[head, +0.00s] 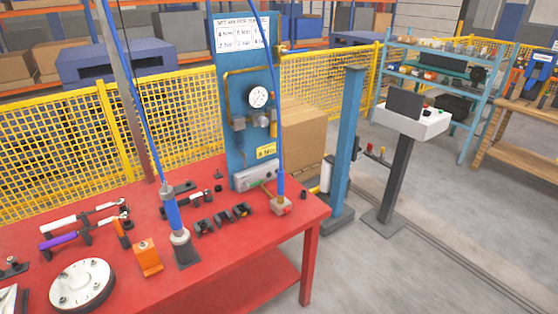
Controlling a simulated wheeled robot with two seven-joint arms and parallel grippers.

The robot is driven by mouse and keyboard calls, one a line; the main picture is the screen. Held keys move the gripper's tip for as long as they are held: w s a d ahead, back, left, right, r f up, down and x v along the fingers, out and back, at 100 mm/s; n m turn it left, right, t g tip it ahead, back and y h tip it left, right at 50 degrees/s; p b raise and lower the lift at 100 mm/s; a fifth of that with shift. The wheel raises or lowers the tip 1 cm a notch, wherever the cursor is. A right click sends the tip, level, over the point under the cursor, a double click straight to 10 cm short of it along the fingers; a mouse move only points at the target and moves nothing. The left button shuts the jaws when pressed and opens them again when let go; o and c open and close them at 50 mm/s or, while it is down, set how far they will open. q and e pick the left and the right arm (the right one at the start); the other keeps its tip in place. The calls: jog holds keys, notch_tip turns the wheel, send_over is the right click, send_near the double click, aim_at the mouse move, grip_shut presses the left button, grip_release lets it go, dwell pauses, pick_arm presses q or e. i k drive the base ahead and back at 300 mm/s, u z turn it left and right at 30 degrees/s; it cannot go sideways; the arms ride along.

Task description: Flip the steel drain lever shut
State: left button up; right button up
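I cannot make out a steel drain lever for certain in the head view, and no compressor pallet is clearly in sight. A blue upright panel (236,60) at the back of the red table carries a round white gauge (258,97), small grey fittings (238,123) and a grey box (254,176) low down. Details near that box are too small to tell. Small fittings with red and yellow tips (375,151) show right of a blue post. Neither of my grippers is in view.
The red table (235,262) holds a round flanged disc (82,285), an orange block (148,258), hand tools and blue hanging tools. A blue post (347,140), a cardboard box (302,133) and a control pedestal (400,180) stand behind.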

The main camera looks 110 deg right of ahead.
aim_at(242, 153)
jog(key=z, duration=3.45)
